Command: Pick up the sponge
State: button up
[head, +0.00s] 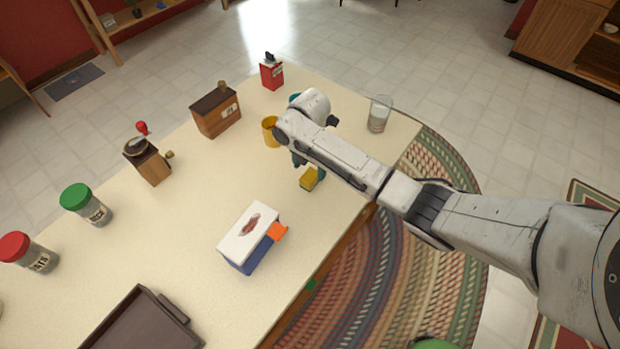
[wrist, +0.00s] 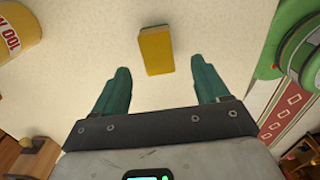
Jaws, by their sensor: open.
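The sponge is a small yellow block (head: 309,181) with a darker edge, lying on the cream table (head: 185,235) near its right side. In the wrist view the sponge (wrist: 157,50) lies ahead of the fingertips, roughly centred between them. My gripper (wrist: 159,75) is open, with its two teal fingers apart and nothing between them. In the head view my gripper (head: 307,164) hangs over the table close by the sponge, partly hidden by my arm. I cannot tell its exact height above the table.
A yellow mug (head: 271,131) and a glass (head: 379,114) stand near my arm. A blue and white box (head: 247,238) sits nearer on the table. A wooden box (head: 216,112), a grinder (head: 148,162), jars (head: 86,204) and a brown tray (head: 144,324) stand further left.

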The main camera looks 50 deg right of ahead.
aim_at(308, 178)
jog(key=shift+a+f+p, duration=0.2)
jog(key=shift+f, duration=1.35)
jog(key=shift+a+f+p, duration=0.15)
jog(key=shift+a+f, duration=0.05)
jog(key=shift+f, duration=1.3)
jog(key=c, duration=1)
